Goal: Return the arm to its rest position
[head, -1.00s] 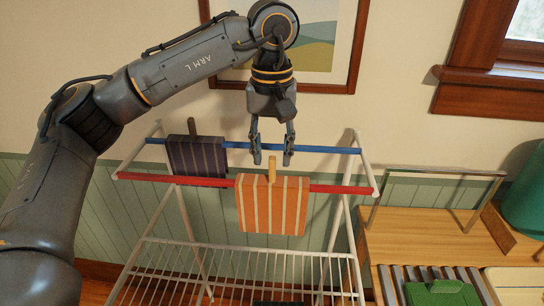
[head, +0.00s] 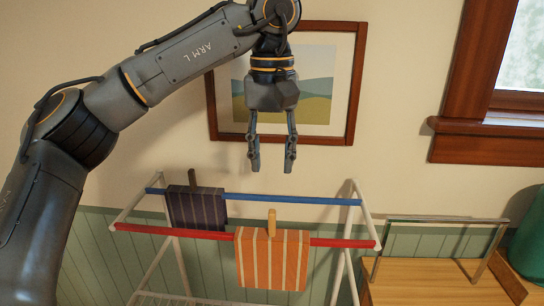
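My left gripper (head: 271,166) points down in the head view, above the drying rack and in front of the framed picture. Its two fingers are apart with nothing between them. Below it, an orange striped cloth (head: 272,262) hangs over the red bar (head: 340,243), with a wooden clothespin (head: 271,223) at its top. My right gripper is not in view.
The white drying rack (head: 347,272) stands against the wall. A framed picture (head: 343,128) hangs behind my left gripper. At right are a wooden table (head: 430,283) with a metal frame (head: 447,219), a green container (head: 528,245) and a window (head: 475,150).

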